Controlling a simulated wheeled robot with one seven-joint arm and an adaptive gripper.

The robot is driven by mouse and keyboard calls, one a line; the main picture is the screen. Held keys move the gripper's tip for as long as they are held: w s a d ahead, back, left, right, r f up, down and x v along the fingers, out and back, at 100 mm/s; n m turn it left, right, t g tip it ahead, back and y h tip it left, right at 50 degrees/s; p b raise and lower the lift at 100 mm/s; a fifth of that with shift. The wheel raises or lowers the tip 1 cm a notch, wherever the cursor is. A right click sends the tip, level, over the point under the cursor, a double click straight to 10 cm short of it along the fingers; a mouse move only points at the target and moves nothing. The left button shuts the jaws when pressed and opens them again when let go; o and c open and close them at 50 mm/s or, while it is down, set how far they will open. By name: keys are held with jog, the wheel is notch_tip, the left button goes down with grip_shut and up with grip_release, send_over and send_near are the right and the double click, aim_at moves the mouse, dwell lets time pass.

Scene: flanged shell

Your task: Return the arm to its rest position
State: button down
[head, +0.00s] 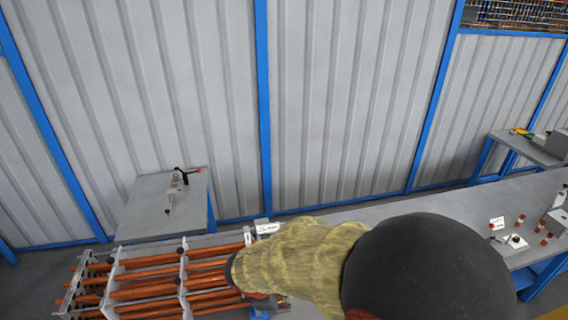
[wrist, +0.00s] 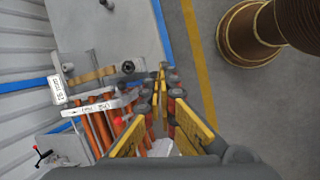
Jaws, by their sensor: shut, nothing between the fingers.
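My gripper (wrist: 167,90) shows in the wrist view with its yellow-padded fingers pointing away from the camera. It is shut with nothing between the fingers. In the head view my arm, with a black rounded joint and a yellowish sleeve, fills the lower right and hides the gripper. A rack of copper-coloured tubes (head: 150,292) held by pale plates lies at the lower left of the head view. The tubes also show in the wrist view (wrist: 98,128), left of the fingers. I cannot tell how far the fingers are from the rack.
A long grey bench (head: 345,214) runs right, with small copper pieces (head: 546,238) and white labels on it. A small table (head: 145,205) at left carries a clamp (head: 177,186). Ribbed wall panels stand behind. Open floor with a yellow line (wrist: 198,65) lies right in the wrist view.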

jog(key=s+d+f+m+t+y+b, duration=0.2)
jog(key=s+d+m+b, duration=1.4)
jog(key=b, duration=0.9)
jog(key=shift+d+f+m+t+y, duration=0.4)
jog(key=shift+d+f+m, duration=0.6)
jog(key=shift+d, duration=0.95)
jog(key=shift+f, duration=0.2)
